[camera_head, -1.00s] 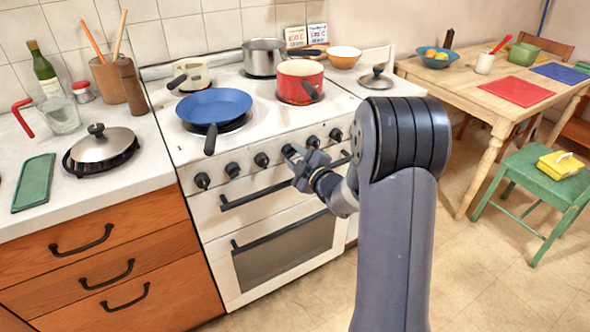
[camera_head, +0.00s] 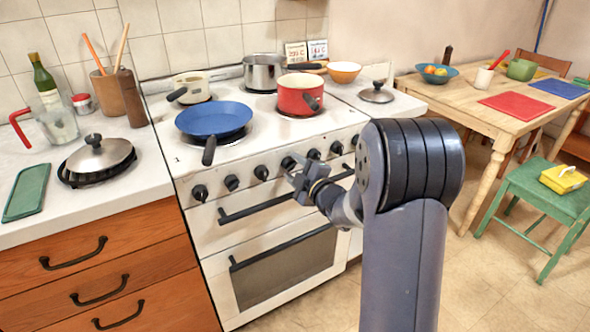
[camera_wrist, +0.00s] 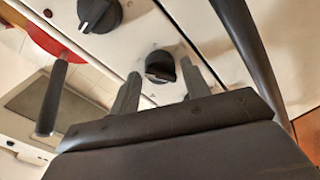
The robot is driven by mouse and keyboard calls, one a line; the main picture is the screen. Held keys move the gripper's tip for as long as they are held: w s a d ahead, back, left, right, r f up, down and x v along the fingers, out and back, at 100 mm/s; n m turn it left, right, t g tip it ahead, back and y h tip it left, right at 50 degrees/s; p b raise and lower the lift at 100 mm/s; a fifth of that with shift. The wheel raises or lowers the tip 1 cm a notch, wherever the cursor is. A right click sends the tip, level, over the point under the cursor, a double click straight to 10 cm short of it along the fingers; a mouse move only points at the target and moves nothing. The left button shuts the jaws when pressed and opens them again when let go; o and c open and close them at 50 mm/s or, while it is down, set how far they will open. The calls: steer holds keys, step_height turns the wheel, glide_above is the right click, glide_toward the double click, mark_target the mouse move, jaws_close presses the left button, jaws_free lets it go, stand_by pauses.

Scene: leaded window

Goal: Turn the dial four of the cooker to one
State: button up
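The white cooker (camera_head: 215,235) has a row of black dials along its front panel. Counted from the left, dial four (camera_head: 288,163) is at my gripper (camera_head: 299,168), which partly covers the panel there. In the wrist view, a black dial (camera_wrist: 160,66) lies between and just beyond the two fingertips of my gripper (camera_wrist: 162,82). The fingers are open, one on each side of it, with visible gaps; contact cannot be made out. Another dial (camera_wrist: 98,14) with a white mark is at the top of the wrist view.
A blue pan (camera_head: 213,118), a red pot (camera_head: 300,94) and a steel pot (camera_head: 263,72) stand on the hob. The upper oven handle (camera_head: 255,204) runs just below the dials, close to my gripper. The floor right of the cooker is open up to a green stool (camera_head: 550,190).

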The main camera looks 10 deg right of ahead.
steer(key=shift+o, duration=0.8)
steer(key=v, duration=1)
steer(key=shift+s, duration=0.4)
steer(key=shift+w+d, duration=0.1)
steer(key=shift+w, duration=0.05)
steer(key=x, duration=1)
steer(key=shift+w, duration=0.3)
steer(key=shift+s, duration=0.1)
